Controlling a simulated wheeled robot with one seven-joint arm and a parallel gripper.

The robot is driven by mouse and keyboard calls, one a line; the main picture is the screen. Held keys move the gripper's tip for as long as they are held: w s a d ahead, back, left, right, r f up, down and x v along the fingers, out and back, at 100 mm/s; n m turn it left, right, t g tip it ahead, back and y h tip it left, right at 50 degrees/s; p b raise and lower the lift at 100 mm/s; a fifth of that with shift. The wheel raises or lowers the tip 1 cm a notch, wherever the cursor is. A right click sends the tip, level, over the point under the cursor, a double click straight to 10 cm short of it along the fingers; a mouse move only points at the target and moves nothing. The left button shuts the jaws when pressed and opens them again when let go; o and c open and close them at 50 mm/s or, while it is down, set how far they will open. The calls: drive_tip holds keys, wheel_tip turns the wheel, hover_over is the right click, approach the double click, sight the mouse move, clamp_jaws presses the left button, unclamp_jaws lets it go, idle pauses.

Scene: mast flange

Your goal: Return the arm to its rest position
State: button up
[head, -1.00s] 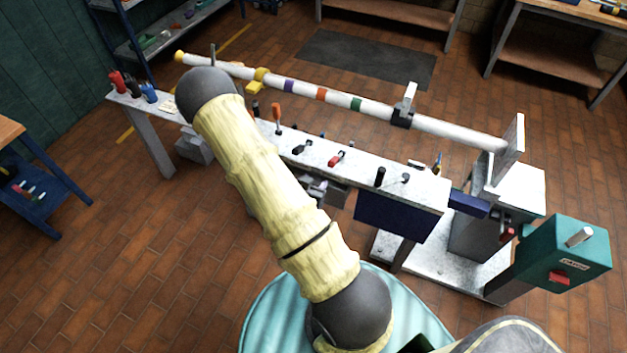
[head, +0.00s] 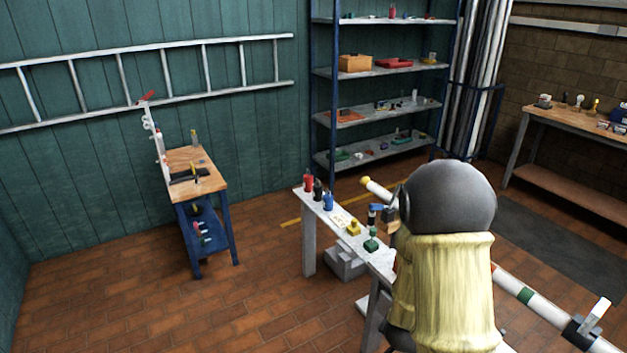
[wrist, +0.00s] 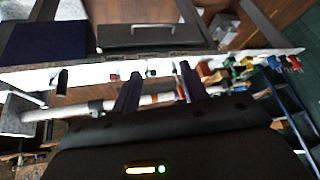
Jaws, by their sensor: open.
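My gripper (wrist: 161,72) shows in the wrist view with its two dark fingers apart and nothing between them. The white bench and the pole appear behind the fingers there. In the head view my gripper is not visible. My bent arm, with its dark joint and pale yellow sleeve, stands in the right half of that view and covers part of the bench and the pole.
The narrow white bench (head: 318,210) carries red, black and blue bottles and small fittings. The white banded pole (head: 545,307) runs behind my arm. A small wooden-topped table (head: 205,178) stands left, shelves (head: 380,106) at the back. Brick floor at front left is clear.

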drive_tip(key=s+a+r+n+g+y, duration=0.1)
drive_tip(key=s+a+r+n, duration=0.1)
drive_tip(key=s+r, duration=0.1)
drive_tip(key=s+a+r+n+g+y+p, duration=0.1)
drive_tip(key=s+a+r+n, duration=0.1)
drive_tip(key=r, duration=0.4)
drive_tip(key=s+a+r+n+y, duration=0.1)
drive_tip(key=s+a+r+n, duration=0.1)
drive_tip(key=s+r+n, duration=0.2)
drive_tip(key=shift+s+a+r+g, duration=0.15)
drive_tip(key=shift+s+r+g, duration=0.2)
drive_tip(key=shift+r, duration=0.4)
